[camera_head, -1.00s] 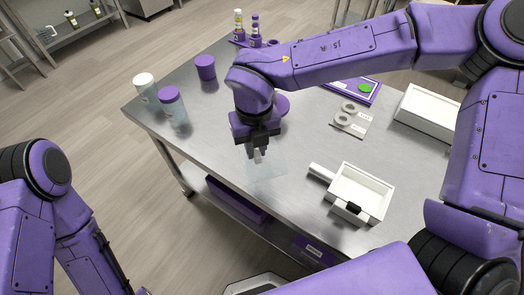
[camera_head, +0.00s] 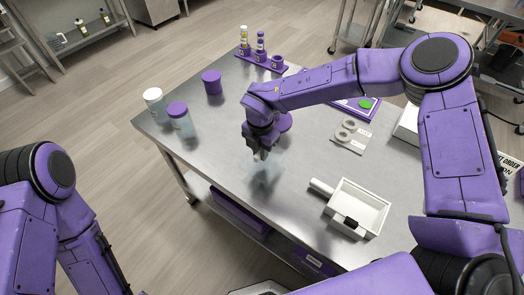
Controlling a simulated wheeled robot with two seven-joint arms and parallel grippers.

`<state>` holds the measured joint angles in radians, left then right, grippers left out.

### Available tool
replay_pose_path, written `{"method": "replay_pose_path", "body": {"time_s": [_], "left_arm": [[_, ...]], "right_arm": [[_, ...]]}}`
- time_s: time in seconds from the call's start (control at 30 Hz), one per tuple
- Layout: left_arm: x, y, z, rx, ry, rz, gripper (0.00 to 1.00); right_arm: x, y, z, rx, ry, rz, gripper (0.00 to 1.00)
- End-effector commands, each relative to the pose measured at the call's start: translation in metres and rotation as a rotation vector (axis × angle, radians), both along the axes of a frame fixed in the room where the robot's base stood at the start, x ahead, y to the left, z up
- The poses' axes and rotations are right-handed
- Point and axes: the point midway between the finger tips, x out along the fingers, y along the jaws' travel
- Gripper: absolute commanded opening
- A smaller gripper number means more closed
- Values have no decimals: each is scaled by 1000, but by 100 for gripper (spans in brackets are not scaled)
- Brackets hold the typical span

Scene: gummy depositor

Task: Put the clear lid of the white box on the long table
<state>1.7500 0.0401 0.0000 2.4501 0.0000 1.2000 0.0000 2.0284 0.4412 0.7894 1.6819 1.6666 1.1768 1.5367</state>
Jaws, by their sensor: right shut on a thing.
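My right gripper (camera_head: 261,154) points down over the middle of the long metal table (camera_head: 230,170). It is shut on the clear lid (camera_head: 266,176), a faint see-through sheet hanging below the fingertips. The lid's outline is hard to make out, and I cannot tell whether it touches the table. A white open box (camera_head: 357,208) with a handle and a small black part on its front stands to the right of the gripper, near the table's front edge. My left arm shows at the lower left, but its gripper is out of view.
White-lidded (camera_head: 153,97) and purple-lidded (camera_head: 180,115) jars stand at the table's left end, with a purple cup (camera_head: 212,82) behind. A purple rack with vials (camera_head: 260,58) is at the back. A grey-ringed plate (camera_head: 349,133) lies behind the box. The table's front left is clear.

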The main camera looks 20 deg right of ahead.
Motion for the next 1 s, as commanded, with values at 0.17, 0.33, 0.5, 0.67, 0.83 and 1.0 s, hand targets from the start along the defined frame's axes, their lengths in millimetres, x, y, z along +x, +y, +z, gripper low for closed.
{"method": "replay_pose_path", "body": {"time_s": [0.17, 0.33, 0.5, 0.67, 0.83, 1.0], "left_arm": [[0, 0, 7, 0, 0, 0, 57], [0, 0, 12, 0, 0, 0, 57], [0, 0, 11, 0, 0, 0, 57], [0, 0, 6, 0, 0, 0, 57], [0, 0, 8, 0, 0, 0, 57], [0, 0, 8, 0, 0, 0, 57]], "right_arm": [[11, -4, -14, 0, 0, 0, 0], [11, -4, -42, 0, 1, 1, 0], [11, -4, -45, 1, -2, 0, 0], [11, -5, -49, 1, -1, 0, 0], [11, -5, -48, 1, -1, 0, 44], [11, -5, -48, 1, -1, 0, 44]]}}
